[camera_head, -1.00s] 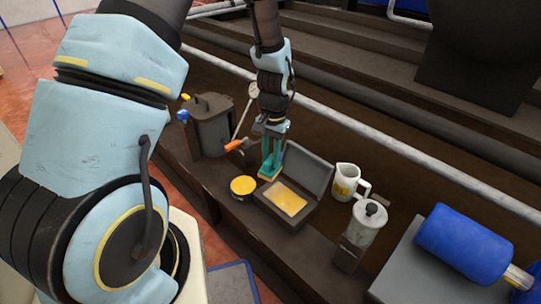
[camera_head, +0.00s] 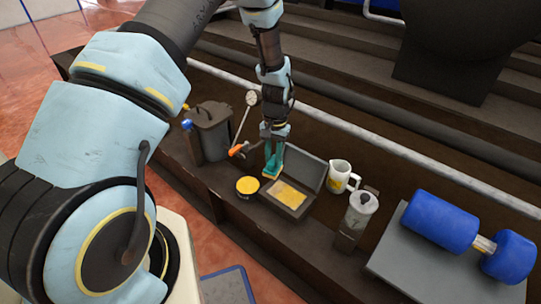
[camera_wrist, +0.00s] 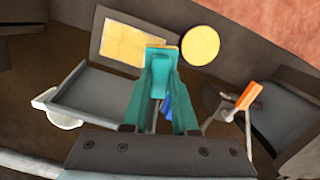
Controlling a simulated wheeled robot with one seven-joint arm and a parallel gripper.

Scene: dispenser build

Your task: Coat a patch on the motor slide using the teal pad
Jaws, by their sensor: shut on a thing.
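My gripper (camera_head: 273,142) is shut on the teal pad (camera_head: 273,162), a teal block with a yellowish lower edge. It holds the pad upright at the left rear of an open grey box with a yellow patch inside (camera_head: 289,195). In the wrist view, the pad (camera_wrist: 160,72) lies between the gripper's fingers (camera_wrist: 155,100), beside the yellow patch (camera_wrist: 135,45). Whether the pad touches the box is unclear. Blue cylinders (camera_head: 442,219) joined by a shaft rest on a grey slab (camera_head: 400,258) at the right; I cannot tell whether this slab is the motor slide.
A round yellow-topped tin (camera_head: 247,186) stands left of the box. A white jug (camera_head: 341,177) and a metal canister (camera_head: 358,213) stand to its right. A dark lidded bin (camera_head: 211,130) and an orange-handled tool (camera_head: 238,149) are at the left. A pale rail runs behind.

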